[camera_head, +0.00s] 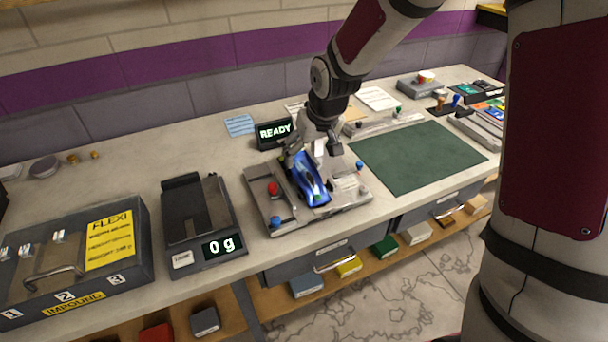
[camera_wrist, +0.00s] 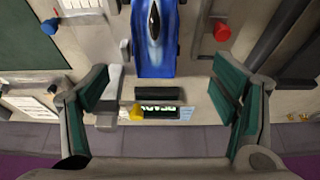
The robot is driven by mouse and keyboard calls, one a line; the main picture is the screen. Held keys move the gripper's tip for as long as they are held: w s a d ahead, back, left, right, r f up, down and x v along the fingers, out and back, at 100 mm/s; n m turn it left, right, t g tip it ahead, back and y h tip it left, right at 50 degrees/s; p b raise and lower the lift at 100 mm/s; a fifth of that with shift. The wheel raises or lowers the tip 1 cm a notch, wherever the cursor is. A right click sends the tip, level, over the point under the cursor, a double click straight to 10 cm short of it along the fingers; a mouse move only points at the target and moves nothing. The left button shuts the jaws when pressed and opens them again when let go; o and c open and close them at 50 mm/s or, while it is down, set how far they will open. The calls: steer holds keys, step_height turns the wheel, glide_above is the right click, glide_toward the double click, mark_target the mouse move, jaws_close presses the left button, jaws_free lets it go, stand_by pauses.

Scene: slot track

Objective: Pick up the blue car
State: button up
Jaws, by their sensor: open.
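The blue car (camera_head: 311,177) sits on a grey fixture (camera_head: 262,212) on the bench, in the middle of the head view. In the wrist view the blue car (camera_wrist: 155,45) lies at the top centre, with a dark streak along its top. My gripper (camera_head: 305,150) is over the rear end of the car in the head view and hides part of it. In the wrist view my gripper's fingers (camera_wrist: 160,95) are wide apart, with green pads. The car is beyond the fingertips, and nothing is between the pads. I cannot tell the exact height gap.
A red knob (camera_head: 272,188) and a blue knob (camera_head: 275,221) stand on the fixture. A READY display (camera_head: 274,131) stands behind it. A scale (camera_head: 203,222) reading 0 g and an IMPOUND box (camera_head: 75,255) are left. A green mat (camera_head: 418,155) lies clear on the right.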

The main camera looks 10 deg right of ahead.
mark_target(306, 171)
steer(key=x, duration=0.6)
steer(key=shift+f, duration=0.1)
steer(key=shift+d+x, duration=0.25)
steer(key=shift+x, duration=1.05)
steer(key=shift+d+x, duration=0.2)
steer(key=shift+x, duration=1.1)
steer(key=shift+s+f, duration=0.15)
steer(key=shift+s, duration=0.05)
steer(key=c, duration=1.3)
